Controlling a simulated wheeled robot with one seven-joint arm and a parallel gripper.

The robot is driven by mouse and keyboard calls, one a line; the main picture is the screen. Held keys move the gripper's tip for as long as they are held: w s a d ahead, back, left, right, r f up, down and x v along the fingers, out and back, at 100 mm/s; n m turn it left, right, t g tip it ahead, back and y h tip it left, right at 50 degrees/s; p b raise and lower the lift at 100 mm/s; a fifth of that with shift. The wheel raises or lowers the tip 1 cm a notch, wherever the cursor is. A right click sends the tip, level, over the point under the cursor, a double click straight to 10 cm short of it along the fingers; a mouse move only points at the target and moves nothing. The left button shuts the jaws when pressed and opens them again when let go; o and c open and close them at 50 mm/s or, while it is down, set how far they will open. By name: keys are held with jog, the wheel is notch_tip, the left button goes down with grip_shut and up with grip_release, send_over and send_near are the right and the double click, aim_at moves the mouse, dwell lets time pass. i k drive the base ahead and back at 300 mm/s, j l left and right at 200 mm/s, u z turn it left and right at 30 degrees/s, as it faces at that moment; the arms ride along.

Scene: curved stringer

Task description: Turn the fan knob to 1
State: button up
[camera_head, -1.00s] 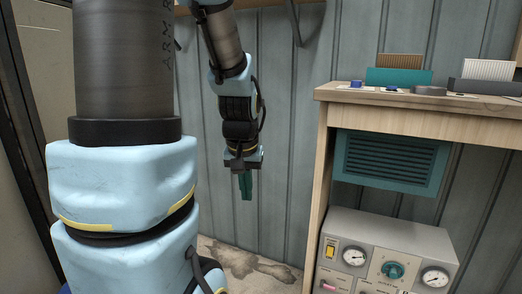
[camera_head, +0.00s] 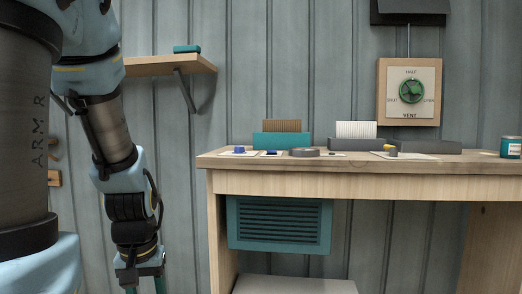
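No knob that I can read as a fan knob shows in the current head view. A green round knob (camera_head: 411,90) sits on a white plate marked VENT, with HALF at its top, on a wooden board on the wall. The grey panel box (camera_head: 295,285) under the workbench shows only its top; its front, with a teal knob and gauges a second ago, is out of view. My gripper (camera_head: 145,287) hangs at the lower left, pointing down, left of the bench and far from the VENT knob. Its teal fingers look apart with nothing between them; their tips are cut off.
The wooden workbench (camera_head: 350,186) carries a grey ring (camera_head: 304,152), small blue pieces and comb-like blocks, with a teal can (camera_head: 511,147) at right. A teal louvred vent (camera_head: 279,224) hangs below it. A wall shelf (camera_head: 165,66) is above my gripper.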

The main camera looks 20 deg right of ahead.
aim_at(238, 149)
jog(key=l+u, duration=0.25)
jog(key=l, duration=0.25)
jog(key=l+u, duration=0.25)
jog(key=l, duration=0.25)
jog(key=k+l+u, duration=0.15)
jog(key=l+u, duration=0.15)
jog(key=l, duration=0.2)
